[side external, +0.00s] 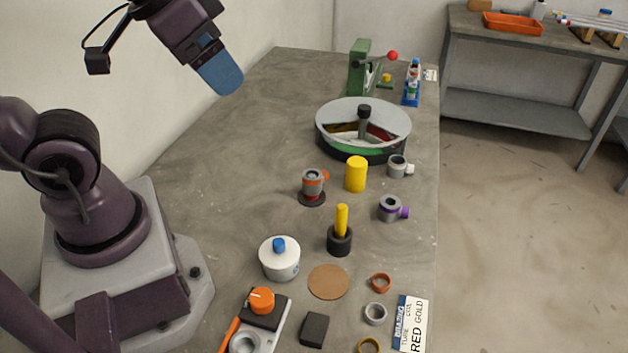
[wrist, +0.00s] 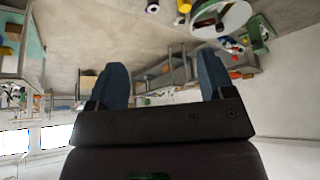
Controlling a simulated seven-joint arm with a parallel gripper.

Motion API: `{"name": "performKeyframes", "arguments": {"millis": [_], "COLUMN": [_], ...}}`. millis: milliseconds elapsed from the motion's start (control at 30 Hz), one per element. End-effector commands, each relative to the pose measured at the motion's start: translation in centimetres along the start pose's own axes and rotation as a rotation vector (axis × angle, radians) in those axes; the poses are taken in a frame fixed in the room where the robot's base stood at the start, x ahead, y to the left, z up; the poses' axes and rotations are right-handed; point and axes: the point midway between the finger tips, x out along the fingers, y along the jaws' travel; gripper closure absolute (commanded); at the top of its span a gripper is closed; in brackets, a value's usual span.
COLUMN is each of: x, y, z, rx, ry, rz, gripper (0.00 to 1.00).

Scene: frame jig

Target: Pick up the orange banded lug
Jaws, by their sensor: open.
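The orange banded lug (side external: 313,182) is a small grey ring-shaped piece with an orange band and an orange stub on its right. It sits on a dark round base with a red ring, near the middle of the bench in the side view. My gripper (side external: 220,74) is high above the bench at the upper left, well away from the lug. In the wrist view my gripper (wrist: 163,74) has its two blue fingers wide apart with nothing between them. I cannot make out the orange banded lug in the wrist view.
A purple banded lug (side external: 389,209), a grey lug with a white stub (side external: 397,166) and a yellow cylinder (side external: 356,175) stand near it. A round divided tray (side external: 325,136) is behind. A yellow peg (side external: 342,219) and white lidded pot (side external: 280,262) stand in front.

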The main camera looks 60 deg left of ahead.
Motion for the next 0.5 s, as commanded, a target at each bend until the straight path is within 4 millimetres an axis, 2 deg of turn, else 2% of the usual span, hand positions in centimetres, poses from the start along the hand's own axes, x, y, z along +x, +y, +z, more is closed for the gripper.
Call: {"name": "performKeyframes", "arguments": {"millis": [100, 233, 367, 500], "x": [0.5, 3.0, 6.9, 11.7], "y": [0.6, 1.4, 2.2, 2.6], "z": [0.1, 0.6, 0.8, 0.7], "rx": [0.028, 0.046, -0.001, -0.109], "ry": [-0.026, -0.154, -0.301, -0.403], "rz": [0.016, 0.063, 0.119, 0.118], "gripper": [0.25, 0.25, 0.25, 0.25]}}
